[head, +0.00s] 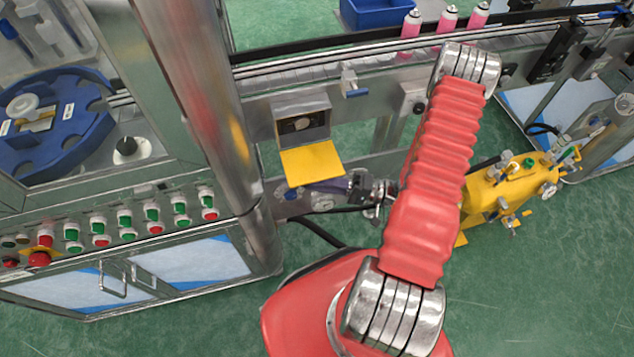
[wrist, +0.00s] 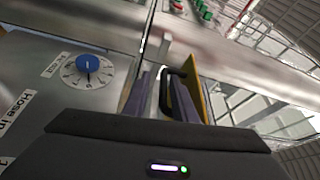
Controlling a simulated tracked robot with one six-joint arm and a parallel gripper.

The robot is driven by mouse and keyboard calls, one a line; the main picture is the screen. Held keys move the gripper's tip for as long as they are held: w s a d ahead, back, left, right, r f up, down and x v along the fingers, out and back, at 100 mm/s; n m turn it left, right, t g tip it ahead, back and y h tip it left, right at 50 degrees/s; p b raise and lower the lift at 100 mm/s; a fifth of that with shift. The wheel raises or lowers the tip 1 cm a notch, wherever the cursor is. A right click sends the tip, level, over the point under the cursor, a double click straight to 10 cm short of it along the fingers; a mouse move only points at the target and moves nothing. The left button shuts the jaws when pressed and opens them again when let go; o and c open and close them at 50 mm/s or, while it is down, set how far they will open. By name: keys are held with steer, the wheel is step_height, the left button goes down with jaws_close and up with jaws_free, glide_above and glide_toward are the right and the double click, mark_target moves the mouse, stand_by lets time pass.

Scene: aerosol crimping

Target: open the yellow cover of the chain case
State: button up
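The chain case (head: 302,120) is a grey metal box below the conveyor in the head view. Its yellow cover (head: 313,163) is swung down and out from the front, and the inside shows with a round part in it. In the wrist view the cover (wrist: 193,92) stands nearly edge-on, with a black handle (wrist: 172,73) on its left side. My gripper (head: 335,186) is just below the cover in the head view. In the wrist view its purple fingers (wrist: 162,98) stand apart on either side of the handle, with a gap between them. Contact with the handle is not clear.
A panel with a blue knob (wrist: 88,64) lies left of my gripper in the wrist view. A steel column (head: 215,110) and a button panel (head: 110,230) stand left. A yellow machine (head: 508,190) stands right. Pink cans (head: 411,24) are on the conveyor behind.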

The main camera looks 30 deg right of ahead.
steer(key=v, duration=1.4)
steer(key=shift+w, duration=0.1)
stand_by(0.4)
